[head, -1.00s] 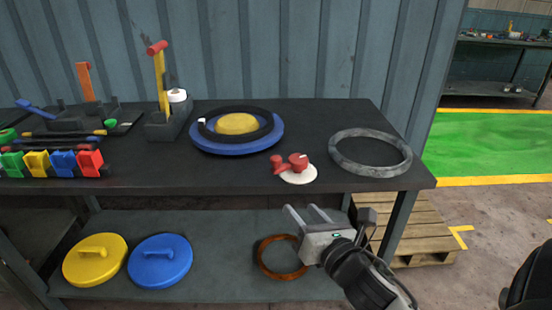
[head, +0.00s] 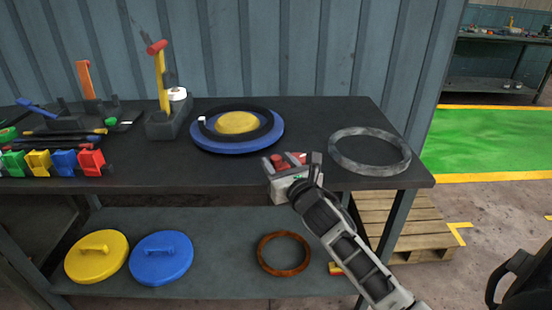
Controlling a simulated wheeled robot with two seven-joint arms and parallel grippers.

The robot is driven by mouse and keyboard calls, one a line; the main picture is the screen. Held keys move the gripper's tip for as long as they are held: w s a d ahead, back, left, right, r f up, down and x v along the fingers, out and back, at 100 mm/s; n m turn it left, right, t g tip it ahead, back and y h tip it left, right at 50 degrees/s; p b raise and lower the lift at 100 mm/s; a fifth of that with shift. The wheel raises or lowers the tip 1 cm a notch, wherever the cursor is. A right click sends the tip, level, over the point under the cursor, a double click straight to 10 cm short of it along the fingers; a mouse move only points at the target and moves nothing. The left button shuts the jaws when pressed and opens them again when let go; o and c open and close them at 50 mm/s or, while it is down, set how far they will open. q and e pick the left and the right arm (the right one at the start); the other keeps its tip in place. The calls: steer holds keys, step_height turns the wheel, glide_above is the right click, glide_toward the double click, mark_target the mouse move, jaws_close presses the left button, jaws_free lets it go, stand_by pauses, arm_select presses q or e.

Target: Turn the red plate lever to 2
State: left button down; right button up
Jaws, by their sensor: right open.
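The red plate lever (head: 292,160) sits near the front edge of the dark table, right of the middle. It is a small red knob with an arm on a white round plate, and most of it is now hidden by my right gripper. My right gripper (head: 291,161) is open, with its two fingers reaching over the table edge on either side of the red part. I cannot tell whether the fingers touch it. The plate's numbers cannot be read. My left gripper is not in view.
A blue disc (head: 205,142) with a yellow centre and black ring lies behind the lever. A grey ring (head: 335,150) lies to the right. Coloured clips (head: 65,161) and a yellow lever (head: 161,82) stand to the left. Lids and a brown ring (head: 264,262) are on the lower shelf.

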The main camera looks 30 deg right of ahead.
steer(key=shift+w+d, duration=0.1)
steer(key=shift+w, duration=0.85)
jaws_close()
